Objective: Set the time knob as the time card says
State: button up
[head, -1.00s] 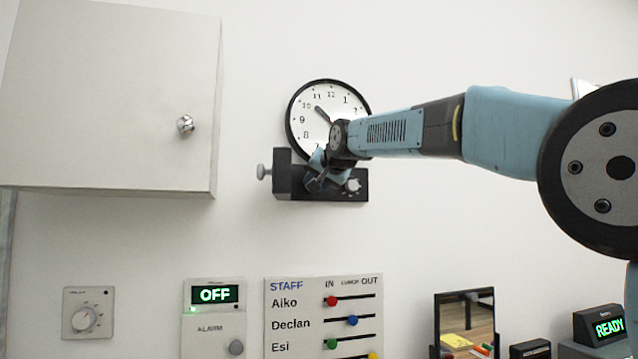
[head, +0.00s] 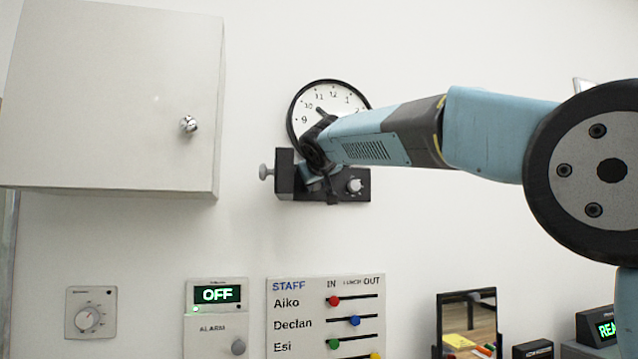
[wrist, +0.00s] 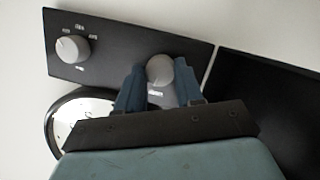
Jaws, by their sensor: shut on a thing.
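A black wall panel (head: 362,170) below the clock carries two round grey knobs. My gripper (head: 325,186) is at the panel's left part, and in the wrist view my gripper (wrist: 160,66) has its two blue fingers shut on one grey knob (wrist: 159,72). A small pale label shows beside this knob, too small to read. The head view hides the held knob. The other knob (head: 354,185) is free; in the wrist view it shows at the left with small labels around it. I cannot tell by any readable name which is the time knob. No readable time card shows.
A black box (head: 284,175) with a side knob adjoins the panel. A wall clock (head: 298,104) is partly behind my arm. A white cabinet (head: 110,100) hangs left. Below are a dial (head: 88,317), an alarm unit (head: 217,312) reading OFF, a staff board (head: 290,303) and a mirror (head: 455,325).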

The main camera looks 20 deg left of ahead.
jog(key=shift+w+f+n+t+h, duration=0.15)
jog(key=shift+f+n+t+h, duration=0.2)
jog(key=shift+n, duration=0.55)
jog(key=shift+r, duration=0.1)
jog(key=o, duration=0.7)
jog(key=shift+w, duration=0.1)
jog(key=o, duration=0.3)
jog(key=shift+r, duration=0.1)
jog(key=shift+s, duration=0.2)
jog(key=shift+v, duration=3.6)
